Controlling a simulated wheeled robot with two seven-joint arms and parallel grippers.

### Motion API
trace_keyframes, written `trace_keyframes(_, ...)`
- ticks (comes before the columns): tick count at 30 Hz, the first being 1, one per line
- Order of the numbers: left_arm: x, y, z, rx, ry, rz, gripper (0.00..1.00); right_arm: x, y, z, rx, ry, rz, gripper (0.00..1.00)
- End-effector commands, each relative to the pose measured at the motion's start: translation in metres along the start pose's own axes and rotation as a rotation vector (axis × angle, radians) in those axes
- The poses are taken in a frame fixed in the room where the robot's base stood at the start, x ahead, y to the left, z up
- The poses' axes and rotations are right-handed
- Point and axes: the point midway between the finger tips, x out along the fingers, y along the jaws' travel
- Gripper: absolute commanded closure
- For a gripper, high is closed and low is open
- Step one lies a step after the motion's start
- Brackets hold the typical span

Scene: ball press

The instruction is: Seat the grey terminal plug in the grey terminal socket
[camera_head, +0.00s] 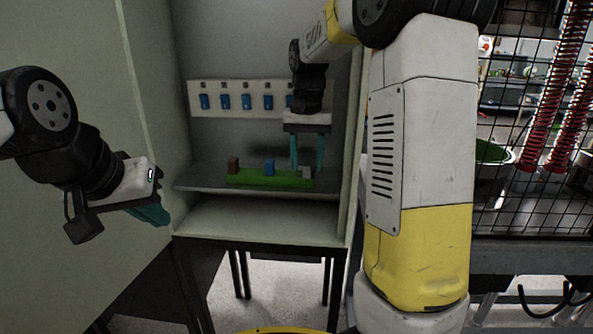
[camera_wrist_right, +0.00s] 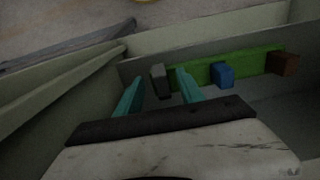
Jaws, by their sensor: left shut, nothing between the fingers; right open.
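A green terminal strip (camera_head: 246,178) lies on the grey shelf inside the cabinet, and it also shows in the right wrist view (camera_wrist_right: 205,73). A small grey block (camera_head: 306,173), the grey terminal plug, is at the strip's right end. In the right wrist view the grey block (camera_wrist_right: 158,80) appears between my fingertips. I cannot tell how deeply it sits, and the grey socket is not distinct. My right gripper (camera_head: 307,165) is open above and around the grey block, with no clear contact; its teal fingers (camera_wrist_right: 160,88) are spread. My left gripper (camera_head: 153,215) is shut and empty, outside the cabinet at left.
A blue block (camera_head: 269,167) and a brown block (camera_head: 233,166) stand on the strip, left of the grey one. A white panel with several blue parts (camera_head: 246,102) hangs on the back wall. The cabinet's side walls (camera_head: 350,140) bound the space. The shelf's front is bare.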

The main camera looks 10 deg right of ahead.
Motion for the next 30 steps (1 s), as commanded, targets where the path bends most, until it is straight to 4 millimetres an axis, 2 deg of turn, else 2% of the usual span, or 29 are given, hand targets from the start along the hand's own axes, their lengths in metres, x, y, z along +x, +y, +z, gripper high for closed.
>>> trace_keyframes(3, 0.0000, 0.0000, 0.0000, 0.000, 0.000, 0.000, 1.00, 0.0071, 0.0002, 0.0001, 0.000, 0.000, 0.000, 0.55)
trace_keyframes(9, 0.0000, 0.0000, 0.0000, 0.000, 0.000, 0.000, 1.00, 0.0074, 0.0002, -0.0001, 0.000, 0.001, -0.001, 0.55)
trace_keyframes(11, 0.0000, 0.0000, 0.0000, 0.000, 0.000, 0.000, 1.00, 0.0073, 0.0002, -0.0001, 0.000, 0.001, -0.001, 0.64)
trace_keyframes(16, 0.0000, 0.0000, 0.0000, 0.000, 0.000, 0.000, 1.00, 0.0071, 0.0002, -0.0002, 0.000, 0.001, -0.001, 0.98)
trace_keyframes(17, 0.0000, 0.0000, 0.0000, 0.000, 0.000, 0.000, 1.00, 0.0071, 0.0002, -0.0002, 0.000, 0.001, -0.001, 1.00)
trace_keyframes(30, 0.0000, 0.0000, 0.0000, 0.000, 0.000, 0.000, 1.00, 0.0027, 0.0000, -0.0005, 0.000, 0.002, -0.001, 1.00)
